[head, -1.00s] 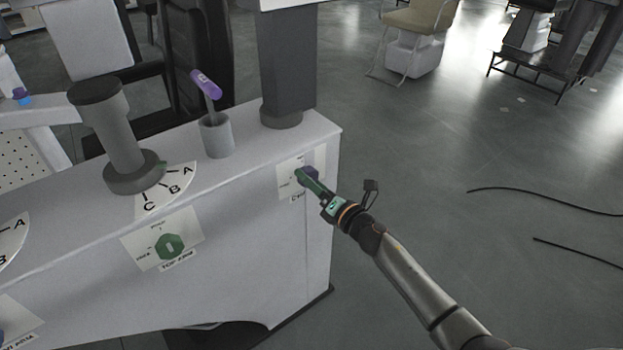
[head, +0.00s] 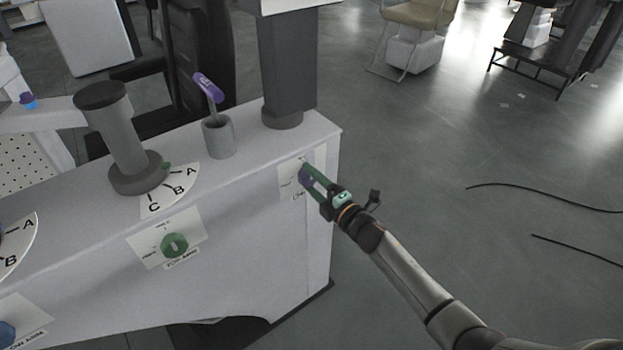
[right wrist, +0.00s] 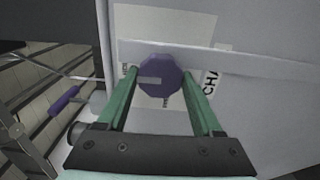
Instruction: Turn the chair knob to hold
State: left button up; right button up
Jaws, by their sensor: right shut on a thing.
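The purple chair knob (head: 306,177) sits on a white label plate (head: 287,171) at the right end of the cabinet front, with a partly hidden "CHA" sign. In the right wrist view the many-sided purple knob (right wrist: 160,76) has a pale pointer bar directed left, towards small print too small to read. More small print lies below the knob. My right gripper (head: 309,174) has its green fingers on either side of the knob, shut on it. The right gripper's fingers (right wrist: 160,98) also frame it in the wrist view. My left gripper is not in view.
The grey cabinet (head: 270,245) also bears a green knob (head: 174,245), a blue knob (head: 5,335), a grey post with an A-B-C dial (head: 172,188) and a purple-handled lever (head: 208,87) in a grey cup. A dark column (head: 287,70) rises above. The floor at right is mostly clear.

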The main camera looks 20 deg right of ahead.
dwell(0.5)
jog(key=o, duration=1.3)
jog(key=shift+o, duration=0.2)
jog(key=p+v, duration=0.1)
jog(key=v, duration=1.1)
jog(key=shift+s, duration=0.2)
jog(key=shift+d, duration=0.1)
